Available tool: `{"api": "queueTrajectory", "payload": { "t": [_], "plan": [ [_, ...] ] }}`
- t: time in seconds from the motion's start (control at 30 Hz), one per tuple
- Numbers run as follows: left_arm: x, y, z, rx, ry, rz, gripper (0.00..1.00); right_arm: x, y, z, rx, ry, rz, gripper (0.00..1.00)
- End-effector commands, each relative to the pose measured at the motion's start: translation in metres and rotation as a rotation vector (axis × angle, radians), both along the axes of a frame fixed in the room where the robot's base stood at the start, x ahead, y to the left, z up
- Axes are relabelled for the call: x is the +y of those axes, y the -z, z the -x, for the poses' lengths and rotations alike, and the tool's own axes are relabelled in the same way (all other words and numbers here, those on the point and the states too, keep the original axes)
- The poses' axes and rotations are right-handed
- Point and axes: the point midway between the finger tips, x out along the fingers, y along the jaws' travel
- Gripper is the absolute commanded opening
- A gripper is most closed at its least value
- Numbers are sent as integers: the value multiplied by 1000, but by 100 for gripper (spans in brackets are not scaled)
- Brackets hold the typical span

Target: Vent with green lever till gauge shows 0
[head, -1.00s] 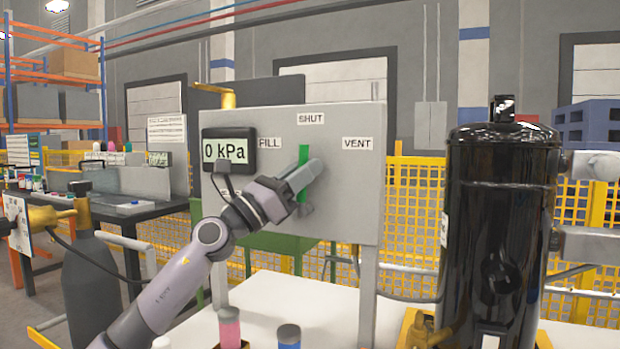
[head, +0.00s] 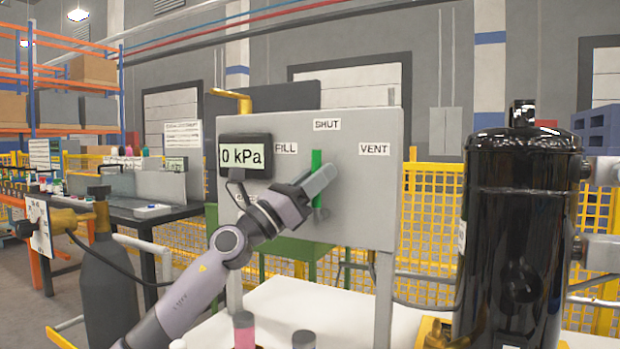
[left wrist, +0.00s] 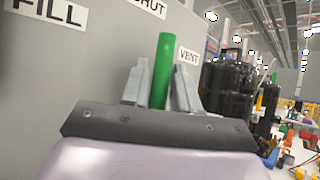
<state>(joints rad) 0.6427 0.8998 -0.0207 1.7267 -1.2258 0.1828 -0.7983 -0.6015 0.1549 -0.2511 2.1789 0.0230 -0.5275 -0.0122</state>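The green lever (head: 316,178) stands upright on the grey panel (head: 350,195), below the SHUT label (head: 326,125). The VENT label (head: 374,149) is to its right and the FILL label (head: 286,148) to its left. The gauge (head: 244,156) shows 0 kPa; a small mark at its display's left edge is unclear. My left gripper (head: 322,180) is at the lever. In the left wrist view the green lever (left wrist: 161,70) stands between the two fingers of my left gripper (left wrist: 161,85), which appear closed on it. My right gripper is not in view.
A black tank (head: 510,230) stands to the right of the panel. A pink-bodied bottle (head: 244,332) and a dark-capped one (head: 304,340) stand on the white surface (head: 345,315) below. A grey cylinder (head: 105,270) is at left, and a yellow mesh fence (head: 430,215) behind.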

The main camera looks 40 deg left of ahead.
Motion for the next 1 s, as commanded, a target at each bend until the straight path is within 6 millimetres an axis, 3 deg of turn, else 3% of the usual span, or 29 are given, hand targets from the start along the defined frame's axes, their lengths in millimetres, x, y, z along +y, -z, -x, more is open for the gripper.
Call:
{"api": "queueTrajectory", "payload": {
  "t": [0.37, 1.0],
  "plan": [
    [9, 21, 23, 3, -1, -1, 29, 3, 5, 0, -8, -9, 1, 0],
    [35, 18, 96, 1, 0, 0, 29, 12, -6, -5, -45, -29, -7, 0]
  ]
}}
